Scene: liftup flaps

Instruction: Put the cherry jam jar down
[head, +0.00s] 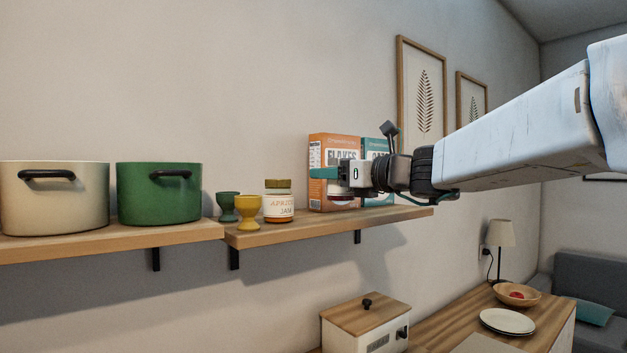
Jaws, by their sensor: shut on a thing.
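My gripper (324,172) reaches in from the right at the shelf, in front of the cereal boxes. One teal finger shows side-on. It is shut on what appears to be the cherry jam jar (343,202), of which only a small pale and red part shows below the gripper. The rest of the jar is hidden by the gripper. I cannot tell whether its base touches the shelf. An apricot jam jar (278,205) with an olive lid stands upright on the right shelf (300,229), left of my gripper.
An orange flakes box (322,151) and a teal box (374,152) stand behind my gripper. A yellow egg cup (246,208) and a green one (228,203) stand left of the apricot jar. Bare shelf lies between that jar and the flakes box. Two pots fill the left shelf.

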